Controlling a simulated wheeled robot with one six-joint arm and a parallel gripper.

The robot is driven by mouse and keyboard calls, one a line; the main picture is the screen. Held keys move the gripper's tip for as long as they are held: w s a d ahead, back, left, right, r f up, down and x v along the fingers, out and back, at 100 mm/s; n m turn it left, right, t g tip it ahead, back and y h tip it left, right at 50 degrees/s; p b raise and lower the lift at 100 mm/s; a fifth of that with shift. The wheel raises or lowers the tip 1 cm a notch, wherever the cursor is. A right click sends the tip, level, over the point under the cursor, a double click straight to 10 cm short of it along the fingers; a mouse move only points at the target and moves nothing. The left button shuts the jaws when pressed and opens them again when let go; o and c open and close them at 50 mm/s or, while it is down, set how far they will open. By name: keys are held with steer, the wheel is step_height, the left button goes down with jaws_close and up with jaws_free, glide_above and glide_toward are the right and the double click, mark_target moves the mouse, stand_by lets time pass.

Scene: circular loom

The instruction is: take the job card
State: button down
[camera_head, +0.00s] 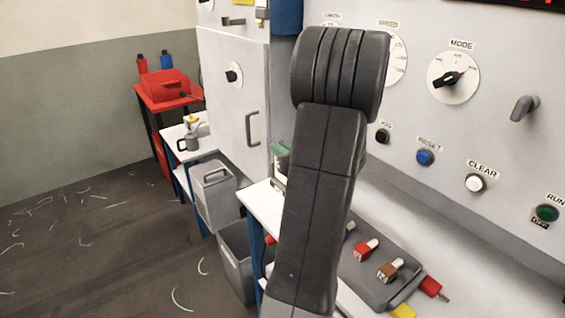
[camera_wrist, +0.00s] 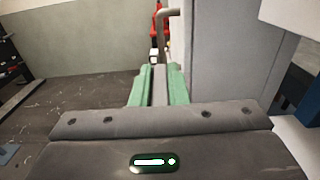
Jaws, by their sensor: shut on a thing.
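My gripper (camera_wrist: 154,85) shows in the wrist view as two green fingers beyond a dark grey body. The fingers are close together with a narrow grey thing (camera_wrist: 160,86) between them. I cannot tell what this thing is. In the head view only a bit of green finger (camera_head: 282,154) shows to the left of my dark arm, in front of the cabinet's right side. I cannot make out the job card for certain in either view.
A pale cabinet door has a grey handle (camera_head: 252,128), with a knob (camera_head: 234,74) above. The control panel with a mode dial (camera_head: 453,78) is at right. A grey tray (camera_head: 378,262) lies below it. A bin (camera_head: 213,187) and red cart (camera_head: 168,90) stand left. Floor at left is open, with scraps.

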steer(key=shift+r, duration=0.5)
steer(key=shift+r+p, duration=0.1)
steer(key=shift+p, duration=0.25)
step_height(320, 180, up, 6)
steer(key=p, duration=0.4)
steer(key=shift+r+p, duration=0.2)
steer(key=shift+p, duration=0.1)
steer(key=shift+f, duration=0.1)
